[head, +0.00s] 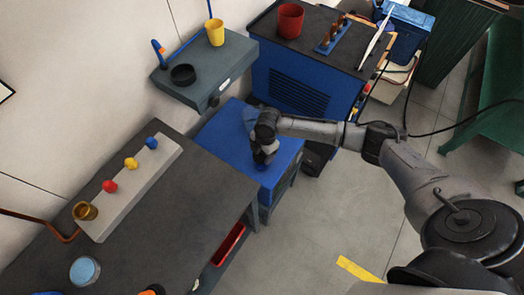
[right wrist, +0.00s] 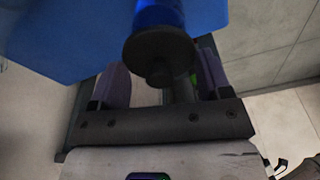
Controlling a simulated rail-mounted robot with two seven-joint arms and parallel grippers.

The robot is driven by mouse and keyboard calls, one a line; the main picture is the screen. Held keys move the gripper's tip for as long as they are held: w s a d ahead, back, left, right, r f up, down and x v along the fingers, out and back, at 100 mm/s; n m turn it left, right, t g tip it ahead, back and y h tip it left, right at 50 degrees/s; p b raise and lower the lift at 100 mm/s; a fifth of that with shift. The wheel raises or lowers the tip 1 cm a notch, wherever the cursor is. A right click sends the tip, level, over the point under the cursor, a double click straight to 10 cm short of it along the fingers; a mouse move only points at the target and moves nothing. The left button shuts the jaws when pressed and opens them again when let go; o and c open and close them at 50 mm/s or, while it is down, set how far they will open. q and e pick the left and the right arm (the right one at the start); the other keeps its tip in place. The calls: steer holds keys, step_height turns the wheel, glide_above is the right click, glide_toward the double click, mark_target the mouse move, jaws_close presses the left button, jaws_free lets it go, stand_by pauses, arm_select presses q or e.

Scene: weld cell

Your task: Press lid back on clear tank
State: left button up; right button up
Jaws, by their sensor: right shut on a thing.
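My right gripper (head: 265,156) points down over the blue cabinet top in the head view. In the right wrist view its purple fingers (right wrist: 165,85) are shut on the stem of a dark round lid (right wrist: 160,47). A shiny blue cylinder (right wrist: 158,12) shows directly beyond the lid; it looks like the clear tank, but I cannot tell whether the lid is seated on it. In the head view the gripper hides most of both. My left gripper is not in view.
The blue cabinet top (head: 222,133) around the gripper is mostly clear. The dark bench (head: 170,215) at left bears a strip with coloured knobs (head: 130,187) and a round pale-blue container (head: 84,270). A grey wall shelf (head: 225,72) holds a yellow cup (head: 215,33). A red cup (head: 290,20) stands behind.

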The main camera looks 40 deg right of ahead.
steer(key=shift+p, duration=0.3)
stand_by(0.4)
stand_by(0.6)
steer(key=shift+p, duration=0.35)
steer(key=shift+f, duration=0.1)
steer(key=shift+p, duration=0.3)
stand_by(0.7)
stand_by(0.3)
steer(key=o, duration=1)
steer(key=shift+c, duration=0.2)
